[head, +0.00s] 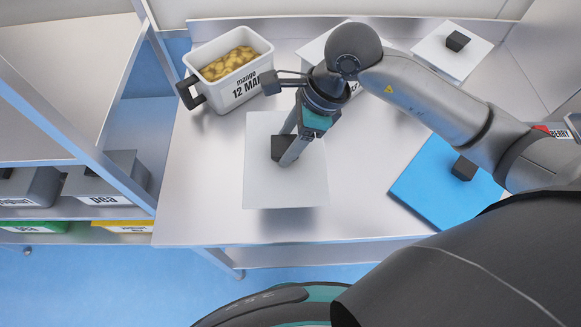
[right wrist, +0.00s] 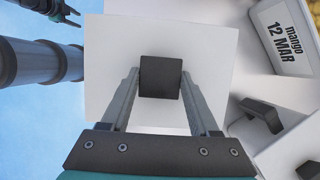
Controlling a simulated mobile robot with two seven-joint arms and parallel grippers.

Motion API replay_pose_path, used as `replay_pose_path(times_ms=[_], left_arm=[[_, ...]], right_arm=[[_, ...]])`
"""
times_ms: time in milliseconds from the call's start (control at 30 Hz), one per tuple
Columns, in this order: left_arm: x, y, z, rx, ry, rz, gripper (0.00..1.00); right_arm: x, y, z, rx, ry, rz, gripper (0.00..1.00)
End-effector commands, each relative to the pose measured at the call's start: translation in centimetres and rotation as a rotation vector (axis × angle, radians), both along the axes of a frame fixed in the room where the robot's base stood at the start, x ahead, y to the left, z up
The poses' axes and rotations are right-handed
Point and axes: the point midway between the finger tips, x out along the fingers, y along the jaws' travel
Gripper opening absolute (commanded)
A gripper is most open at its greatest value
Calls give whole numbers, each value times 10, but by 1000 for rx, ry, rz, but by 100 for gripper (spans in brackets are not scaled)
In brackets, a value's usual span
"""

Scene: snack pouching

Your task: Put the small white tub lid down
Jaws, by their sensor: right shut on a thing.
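A flat white lid (head: 260,187) with a black block knob (head: 277,148) is at the left of the steel table in the head view. My right gripper (head: 287,160) is shut on this knob from above. In the right wrist view, the two fingers of my right gripper (right wrist: 160,92) flank the knob (right wrist: 160,77), with the lid (right wrist: 112,45) spread level beneath. The lid appears raised over the table, but the gap is hard to judge. A dark gripper (right wrist: 58,10), apparently my left one, shows small at the top left of the right wrist view.
A white mango tub (head: 236,92), open and filled, stands behind the lid. A blue lid (head: 425,185) lies at the right, and another white lid (head: 440,58) at the back right. A white tub (head: 313,52) is partly hidden behind my right arm. Bare steel (head: 355,170) separates the held and blue lids.

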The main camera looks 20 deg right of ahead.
Motion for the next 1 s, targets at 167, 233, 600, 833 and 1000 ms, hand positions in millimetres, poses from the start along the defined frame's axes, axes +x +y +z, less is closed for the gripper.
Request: replay_pose_path(times_ms=[167,233,600,833,1000], left_arm=[[0,0,-2,0,0,0,50],[0,0,-3,0,0,0,50],[1,0,-6,1,0,1,50],[1,0,-7,1,0,1,50],[1,0,-7,0,-1,1,50]], right_arm=[[0,0,-46,1,4,-3,3],[0,0,-57,1,3,-2,3],[0,0,-100,2,3,-3,3],[1,0,-112,1,-2,-1,3],[1,0,-112,1,-2,-1,3]])
